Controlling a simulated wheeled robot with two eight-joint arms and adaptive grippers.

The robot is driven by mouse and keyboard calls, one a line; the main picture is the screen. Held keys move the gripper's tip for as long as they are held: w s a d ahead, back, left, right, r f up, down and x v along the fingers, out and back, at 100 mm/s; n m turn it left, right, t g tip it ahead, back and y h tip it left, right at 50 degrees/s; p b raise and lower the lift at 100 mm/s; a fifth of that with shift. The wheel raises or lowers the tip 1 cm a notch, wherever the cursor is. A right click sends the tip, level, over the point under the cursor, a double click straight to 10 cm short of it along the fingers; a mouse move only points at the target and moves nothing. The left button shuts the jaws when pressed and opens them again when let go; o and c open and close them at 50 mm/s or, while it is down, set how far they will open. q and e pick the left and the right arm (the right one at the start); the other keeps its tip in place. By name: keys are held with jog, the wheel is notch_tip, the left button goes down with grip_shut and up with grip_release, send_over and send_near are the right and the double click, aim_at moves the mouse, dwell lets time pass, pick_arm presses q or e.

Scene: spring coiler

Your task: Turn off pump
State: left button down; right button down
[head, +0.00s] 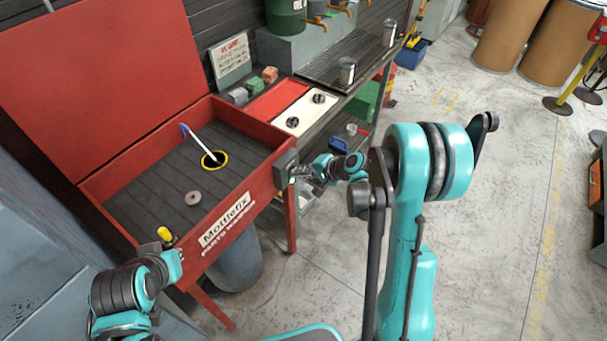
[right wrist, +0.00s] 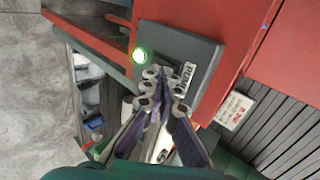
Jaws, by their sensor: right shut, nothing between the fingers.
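The grey pump switch box (head: 285,168) is fixed to the right end of the red parts washer (head: 262,180). My right gripper (head: 299,171) is at the box's face, shut and empty. In the right wrist view its fingertips (right wrist: 160,72) are between the light and the label and hide the switch. I cannot tell if they touch the box. My left arm shows at lower left, but its fingers cannot be made out.
The washer's red lid (head: 95,60) stands open. In the basin are a grey ring (head: 193,198) and a yellow-rimmed drain (head: 214,159).

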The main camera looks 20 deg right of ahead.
jog(key=shift+w+a+r+g+p, duration=0.15)
jog(key=shift+w+a+g+p, duration=0.15)
jog(key=shift+p, duration=0.15)
jog(key=shift+d+r, duration=0.1)
jog(key=shift+r, duration=0.05)
jog(key=shift+r+p, duration=0.5)
jog(key=shift+r, duration=0.15)
